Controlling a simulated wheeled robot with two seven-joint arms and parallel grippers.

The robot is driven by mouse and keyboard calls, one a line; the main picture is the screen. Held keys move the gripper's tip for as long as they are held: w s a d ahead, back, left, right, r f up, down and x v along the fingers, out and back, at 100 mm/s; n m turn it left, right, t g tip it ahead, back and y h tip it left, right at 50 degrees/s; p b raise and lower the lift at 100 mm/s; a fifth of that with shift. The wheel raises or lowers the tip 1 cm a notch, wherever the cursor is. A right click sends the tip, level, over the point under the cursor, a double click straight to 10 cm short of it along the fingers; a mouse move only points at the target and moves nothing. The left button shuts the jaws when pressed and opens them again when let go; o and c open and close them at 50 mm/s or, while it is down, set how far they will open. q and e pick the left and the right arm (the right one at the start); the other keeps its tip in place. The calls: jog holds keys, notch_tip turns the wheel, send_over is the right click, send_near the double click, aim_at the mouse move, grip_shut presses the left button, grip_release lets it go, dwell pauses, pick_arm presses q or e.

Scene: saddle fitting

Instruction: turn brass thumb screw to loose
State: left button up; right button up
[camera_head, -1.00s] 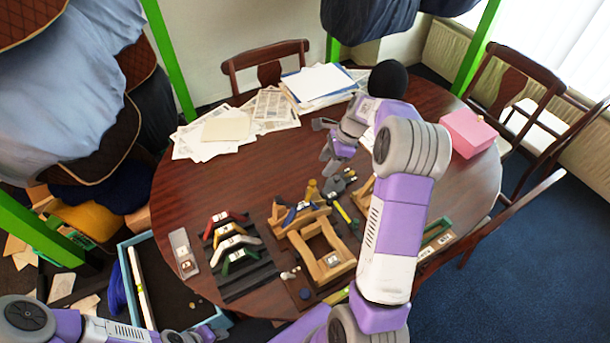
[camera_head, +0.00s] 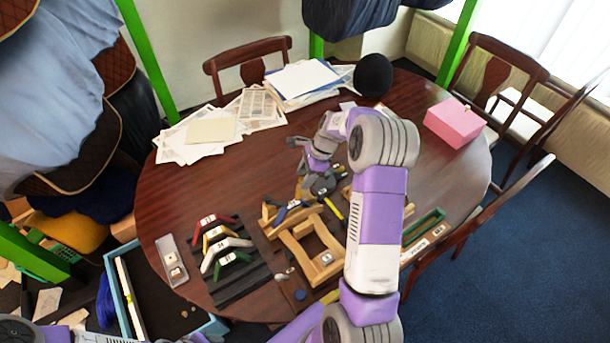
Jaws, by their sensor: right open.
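My right gripper (camera_head: 299,165) is open, its fingers pointing left and down over the back of the wooden fixture. The fixture is a light wooden frame (camera_head: 297,245) on a brown board near the table's front edge. A small brass-coloured piece stood at its back edge earlier; now the gripper covers that spot, so I cannot make out the brass thumb screw or whether the fingers touch it. A dark grey device (camera_head: 325,187) lies just behind the frame, close under the gripper. My left arm shows only in part at the bottom left edge; its gripper is out of view.
Several coloured saddle-like pieces (camera_head: 222,242) sit on a black rack left of the frame. A yellow-and-black tool (camera_head: 334,209) lies beside the frame. Papers (camera_head: 205,135), a black ball (camera_head: 373,75) and a pink box (camera_head: 454,122) stand farther back. The table's centre left is clear.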

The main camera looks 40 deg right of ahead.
grip_shut()
